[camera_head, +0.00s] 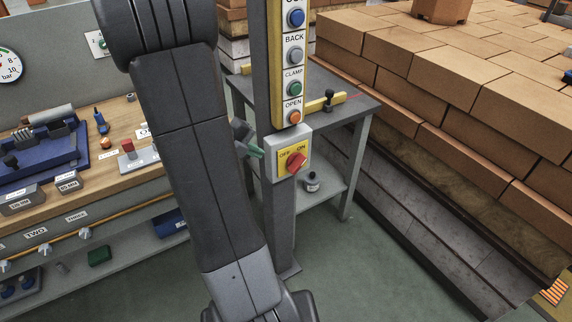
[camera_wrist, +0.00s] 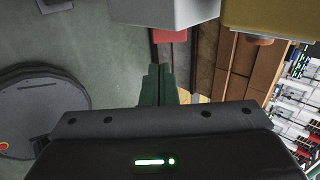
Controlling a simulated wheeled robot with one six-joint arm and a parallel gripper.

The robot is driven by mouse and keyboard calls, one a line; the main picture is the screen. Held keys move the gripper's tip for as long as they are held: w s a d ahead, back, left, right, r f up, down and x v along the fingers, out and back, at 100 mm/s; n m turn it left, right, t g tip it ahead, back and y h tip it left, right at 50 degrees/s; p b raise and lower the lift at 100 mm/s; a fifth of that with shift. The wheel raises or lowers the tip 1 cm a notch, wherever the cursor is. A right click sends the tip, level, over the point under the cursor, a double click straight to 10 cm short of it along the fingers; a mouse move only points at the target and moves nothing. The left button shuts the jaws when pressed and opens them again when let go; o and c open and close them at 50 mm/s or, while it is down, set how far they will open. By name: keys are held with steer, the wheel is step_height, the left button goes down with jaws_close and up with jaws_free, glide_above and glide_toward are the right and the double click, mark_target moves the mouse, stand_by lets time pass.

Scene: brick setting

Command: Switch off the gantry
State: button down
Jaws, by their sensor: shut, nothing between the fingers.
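The gantry switch is a red rotary knob (camera_head: 296,161) on a yellow plate (camera_head: 284,170) marked OFF on the left and ON on the right. Its handle slants up to the right, toward ON. The plate is on a grey box (camera_head: 271,173) on a post. My gripper (camera_head: 257,152) has green fingertips close together, just left of the knob in the head view, with nothing in them. In the wrist view, my fingers (camera_wrist: 158,85) point at the red knob (camera_wrist: 170,36), which juts from the grey box (camera_wrist: 165,10). A gap shows between them.
Above the switch is a yellow button strip (camera_head: 276,60) with blue, grey, green and orange buttons, labelled BACK, CLAMP and OPEN among others. A grey table (camera_head: 352,105) stands behind the post. Brick stacks (camera_head: 440,90) fill the right; a workbench (camera_head: 110,160) is left.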

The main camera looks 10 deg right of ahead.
mark_target(290, 171)
steer(key=b+x, duration=0.2)
steer(key=x, duration=1.1)
steer(key=shift+w+d+f, duration=0.1)
steer(key=shift+d+f, duration=0.1)
steer(key=shift+f+b, duration=0.1)
steer(key=shift+b, duration=0.25)
steer(key=shift+f+h+b, duration=0.1)
steer(key=shift+h+b, duration=0.3)
steer(key=shift+a+f+t+h+b, duration=0.15)
steer(key=shift+t+h+b, duration=0.15)
steer(key=shift+b, duration=0.35)
steer(key=f+t+h+b, duration=0.1)
steer(key=f+h+b, duration=0.1)
steer(key=b, duration=0.3)
steer(key=shift+h, duration=0.4)
steer(key=h+b, duration=0.1)
steer(key=t+h+b, duration=0.1)
steer(key=shift+f+h+b, duration=0.3)
steer(key=shift+f+b, duration=0.05)
steer(key=shift+d+f+t+h, duration=0.2)
steer(key=shift+d+t+h, duration=0.1)
steer(key=shift+h, duration=0.6)
steer(key=shift+w+d+f+p, duration=0.2)
steer(key=shift+d+f+p, duration=0.25)
steer(key=shift+p, duration=0.3)
steer(key=shift+w+d+f+p, duration=0.2)
steer(key=shift+d+f+p, duration=0.15)
steer(key=shift+d+p, duration=0.25)
